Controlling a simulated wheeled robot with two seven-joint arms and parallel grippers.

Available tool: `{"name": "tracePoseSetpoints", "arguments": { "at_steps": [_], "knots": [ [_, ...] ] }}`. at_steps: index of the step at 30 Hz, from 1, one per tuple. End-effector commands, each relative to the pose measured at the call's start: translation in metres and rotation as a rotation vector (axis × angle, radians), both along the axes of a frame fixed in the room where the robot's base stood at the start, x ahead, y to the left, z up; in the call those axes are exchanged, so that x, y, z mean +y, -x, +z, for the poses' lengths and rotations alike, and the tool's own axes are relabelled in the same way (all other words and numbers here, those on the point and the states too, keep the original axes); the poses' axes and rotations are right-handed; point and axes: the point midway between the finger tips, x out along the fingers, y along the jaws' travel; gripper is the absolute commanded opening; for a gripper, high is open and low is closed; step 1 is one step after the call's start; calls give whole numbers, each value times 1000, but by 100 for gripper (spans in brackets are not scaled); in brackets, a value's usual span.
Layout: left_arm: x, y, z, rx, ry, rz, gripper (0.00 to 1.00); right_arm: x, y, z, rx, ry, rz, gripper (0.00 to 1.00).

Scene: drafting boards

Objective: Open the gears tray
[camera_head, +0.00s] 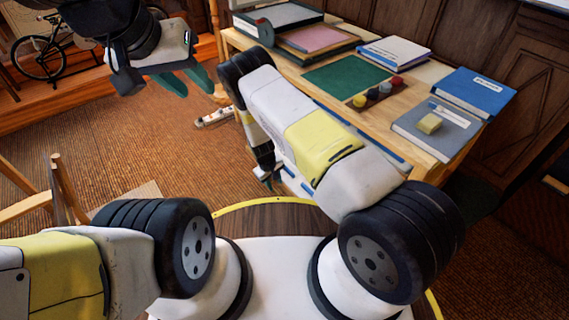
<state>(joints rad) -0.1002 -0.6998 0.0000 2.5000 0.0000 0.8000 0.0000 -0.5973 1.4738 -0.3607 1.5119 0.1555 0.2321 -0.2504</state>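The wooden desk (437,150) stands at the right. Under its top, blue-edged tray fronts (375,147) show in part behind my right arm. I cannot read any label, so I cannot tell which one is the gears tray. My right gripper (272,182) points down at the desk's front left, close to the lower blue and white tray edges (298,184). Its fingers are small and dark, and I cannot tell whether they touch a tray. My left gripper (198,84) is raised at the upper left, away from the desk, with its green fingers apart and empty.
On the desk lie a green mat (345,76), colored jars (378,93), a blue binder (473,92), a grey book with a yellow block (429,125), and framed trays (316,37). Open carpet (120,135) lies between.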

Motion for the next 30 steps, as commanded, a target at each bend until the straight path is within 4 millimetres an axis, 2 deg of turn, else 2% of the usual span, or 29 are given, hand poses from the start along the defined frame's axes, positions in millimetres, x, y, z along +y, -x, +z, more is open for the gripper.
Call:
{"name": "tracePoseSetpoints", "arguments": {
  "at_steps": [9,15,26,30],
  "knots": [
    [0,0,0,0,0,0,36,-8,-3,-46,4,2,-1,33],
    [0,0,0,0,0,0,36,-11,-7,-69,2,1,0,33],
    [0,0,0,0,0,0,36,-12,-8,-74,1,0,0,33],
    [0,0,0,0,0,0,36,-12,-8,-74,1,0,0,5]
  ]
}}
